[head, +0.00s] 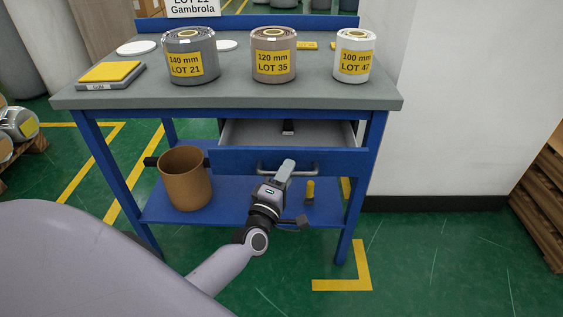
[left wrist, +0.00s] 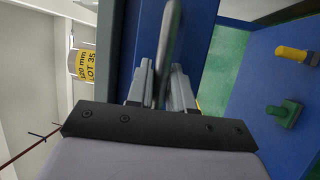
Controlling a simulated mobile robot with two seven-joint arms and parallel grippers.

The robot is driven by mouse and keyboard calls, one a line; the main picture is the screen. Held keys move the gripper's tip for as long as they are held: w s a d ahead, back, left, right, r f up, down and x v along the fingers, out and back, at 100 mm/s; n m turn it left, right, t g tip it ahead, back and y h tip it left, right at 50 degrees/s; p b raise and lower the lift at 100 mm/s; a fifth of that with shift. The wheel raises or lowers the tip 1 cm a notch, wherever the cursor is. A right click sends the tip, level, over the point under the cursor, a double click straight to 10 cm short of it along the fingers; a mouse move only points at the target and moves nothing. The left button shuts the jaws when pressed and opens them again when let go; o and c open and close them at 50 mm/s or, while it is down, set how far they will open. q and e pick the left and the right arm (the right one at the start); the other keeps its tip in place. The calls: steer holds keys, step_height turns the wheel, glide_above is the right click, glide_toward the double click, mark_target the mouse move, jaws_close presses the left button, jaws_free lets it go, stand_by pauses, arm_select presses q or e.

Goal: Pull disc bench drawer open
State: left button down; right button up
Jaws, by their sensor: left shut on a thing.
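The blue bench (head: 380,115) has a grey top. A metal bar handle (head: 312,169) runs along the drawer front. My left gripper (head: 284,170) is at this handle. In the left wrist view its two fingers (left wrist: 160,85) stand on either side of the handle bar (left wrist: 169,45) and are shut on it. My right gripper is not in view.
Wrapped rolls labelled LOT 21 (head: 190,62), LOT 35 (head: 272,63) and LOT 47 (head: 354,62) stand on the top. A brown bin (head: 186,185) and a yellow-handled tool (head: 310,190) are on the lower shelf (head: 230,212). Green floor in front is clear.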

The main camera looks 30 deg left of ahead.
arm_select(q)
steer(key=s+d+p, duration=0.4)
steer(key=s+d, duration=0.4)
steer(key=s, duration=0.5)
steer(key=shift+s+d, duration=0.15)
steer(key=shift+s, duration=0.15)
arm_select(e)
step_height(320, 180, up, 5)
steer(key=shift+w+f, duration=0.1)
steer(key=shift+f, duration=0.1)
arm_select(q)
steer(key=c, duration=1.4)
jaws_free()
steer(key=shift+s, duration=0.1)
